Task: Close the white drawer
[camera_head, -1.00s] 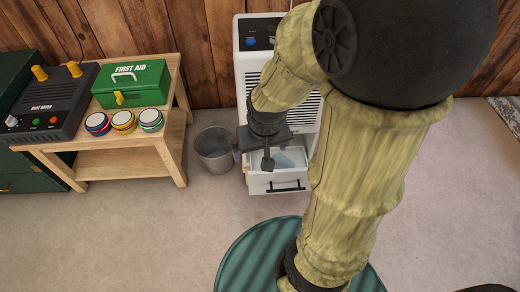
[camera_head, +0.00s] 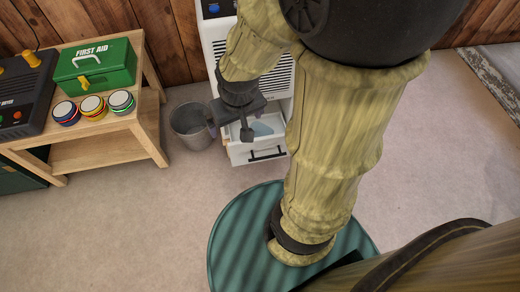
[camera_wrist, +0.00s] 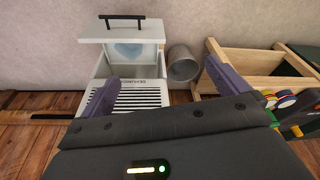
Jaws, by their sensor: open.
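The white drawer (camera_head: 244,155) is pulled open at the bottom of a white cabinet unit with a slatted vent. A black bar handle (camera_head: 267,154) is on its front. In the wrist view the drawer (camera_wrist: 147,31) shows at the top, its handle (camera_wrist: 122,20) on the upper edge and a pale blue patch inside. My gripper (camera_head: 230,130) is above the left part of the open drawer in the head view. Its two purple-grey fingers are spread with nothing between them in the wrist view (camera_wrist: 162,87). Contact with the drawer cannot be told.
A grey metal bin (camera_head: 191,126) stands just left of the drawer.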

